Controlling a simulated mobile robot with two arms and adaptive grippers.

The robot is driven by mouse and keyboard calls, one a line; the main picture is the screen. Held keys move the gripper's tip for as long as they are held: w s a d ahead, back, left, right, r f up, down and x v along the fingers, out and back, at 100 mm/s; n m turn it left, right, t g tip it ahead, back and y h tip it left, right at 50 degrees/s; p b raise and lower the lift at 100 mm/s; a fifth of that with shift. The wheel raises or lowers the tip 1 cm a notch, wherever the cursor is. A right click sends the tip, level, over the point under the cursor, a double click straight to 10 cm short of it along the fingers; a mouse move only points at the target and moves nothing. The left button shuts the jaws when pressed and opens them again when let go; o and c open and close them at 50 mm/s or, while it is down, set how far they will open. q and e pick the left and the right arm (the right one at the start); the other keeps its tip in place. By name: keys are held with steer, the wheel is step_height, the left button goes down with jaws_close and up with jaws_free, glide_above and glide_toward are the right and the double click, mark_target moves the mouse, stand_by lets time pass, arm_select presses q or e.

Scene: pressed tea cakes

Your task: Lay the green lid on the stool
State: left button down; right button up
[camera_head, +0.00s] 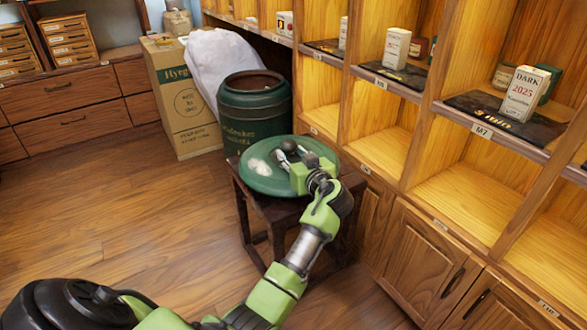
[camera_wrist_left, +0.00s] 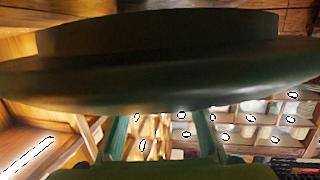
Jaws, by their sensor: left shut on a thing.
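The green lid (camera_head: 262,182) is a round disc with a pale shiny patch and a dark knob (camera_head: 289,146). It lies level over the top of the dark wooden stool (camera_head: 278,212) and hides most of it. I cannot tell whether the lid touches the stool. My left gripper (camera_head: 290,155) is at the knob and shut on the lid. In the left wrist view, the dark green lid (camera_wrist_left: 160,85) fills the upper part, with my green left fingers (camera_wrist_left: 160,125) below it. My right gripper is not in view.
A dark green open barrel (camera_head: 253,108) stands right behind the stool. A cardboard carton (camera_head: 180,105) and a white sack (camera_head: 212,60) stand beside it. Wooden shelving (camera_head: 430,190) with boxes rises close on the right. The floor (camera_head: 130,210) to the left is clear.

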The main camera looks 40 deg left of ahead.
arm_select(q)
steer(key=shift+w+f+b, duration=0.25)
steer(key=shift+w+b, duration=0.05)
steer(key=shift+w, duration=0.1)
step_height(320, 180, down, 3)
steer(key=shift+r+b, duration=0.1)
steer(key=shift+b, duration=0.65)
steer(key=c, duration=1.4)
jaws_free()
steer(key=shift+s+f, duration=0.1)
steer(key=shift+f, duration=0.1)
steer(key=shift+c, duration=0.2)
steer(key=shift+r, duration=0.1)
